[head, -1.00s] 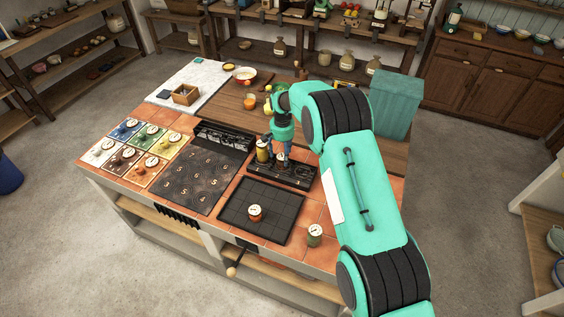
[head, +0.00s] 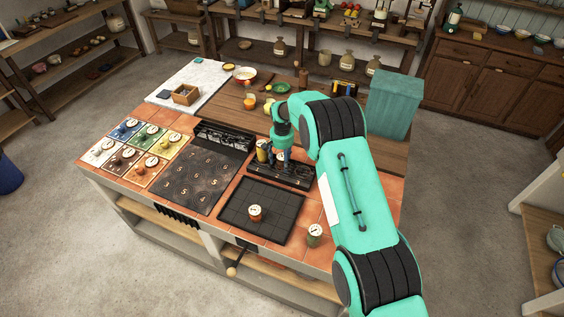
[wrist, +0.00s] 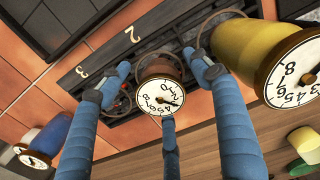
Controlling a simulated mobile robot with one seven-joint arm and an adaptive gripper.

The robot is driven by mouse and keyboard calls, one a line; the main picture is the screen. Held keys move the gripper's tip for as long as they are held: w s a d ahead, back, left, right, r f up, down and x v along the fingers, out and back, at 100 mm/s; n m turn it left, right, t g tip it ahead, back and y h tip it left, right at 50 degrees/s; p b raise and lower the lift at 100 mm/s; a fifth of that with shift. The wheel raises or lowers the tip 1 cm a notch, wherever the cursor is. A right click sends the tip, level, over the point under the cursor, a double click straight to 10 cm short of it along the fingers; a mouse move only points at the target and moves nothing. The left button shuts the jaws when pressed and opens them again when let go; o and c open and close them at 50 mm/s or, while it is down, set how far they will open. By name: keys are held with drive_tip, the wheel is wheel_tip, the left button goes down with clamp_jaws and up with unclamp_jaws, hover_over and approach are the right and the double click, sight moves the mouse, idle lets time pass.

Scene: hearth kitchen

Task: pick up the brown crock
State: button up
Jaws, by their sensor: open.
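The brown crock (wrist: 159,70) has a round numbered dial on its lid and stands at the dark numbered rack (wrist: 100,62) in the wrist view. My gripper (wrist: 157,68) is open, with its blue fingers spread around the crock; I see gaps beside it, and cannot tell whether any finger touches. In the head view my gripper (head: 281,158) is low over the rack and largely hides the brown crock. A yellow crock (wrist: 228,45) stands close beside the right finger. It also shows left of my gripper in the head view (head: 262,150).
A blue crock (wrist: 52,135) is at the lower left of the wrist view. In the head view, a black gridded tray (head: 285,227) holds one crock (head: 256,213), and a green crock (head: 315,236) stands near the counter's edge. Coloured cards (head: 137,170) with small items lie at left.

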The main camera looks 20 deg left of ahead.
sight(282, 157)
drive_tip(key=c, duration=1.5)
drive_tip(key=shift+r, duration=0.15)
drive_tip(key=shift+w+r, duration=0.1)
drive_tip(key=shift+r, duration=1.3)
drive_tip(key=shift+s+d+r, duration=0.1)
drive_tip(key=shift+s+r, duration=0.1)
drive_tip(key=shift+r, duration=0.05)
drive_tip(key=s+d, duration=0.3)
drive_tip(key=s, duration=0.1)
drive_tip(key=s+d+r, duration=0.1)
drive_tip(key=s+d, duration=0.2)
drive_tip(key=s, duration=0.1)
drive_tip(key=s+d, duration=0.3)
drive_tip(key=s, duration=0.1)
drive_tip(key=shift+s+r, duration=0.2)
drive_tip(key=shift+s, duration=0.2)
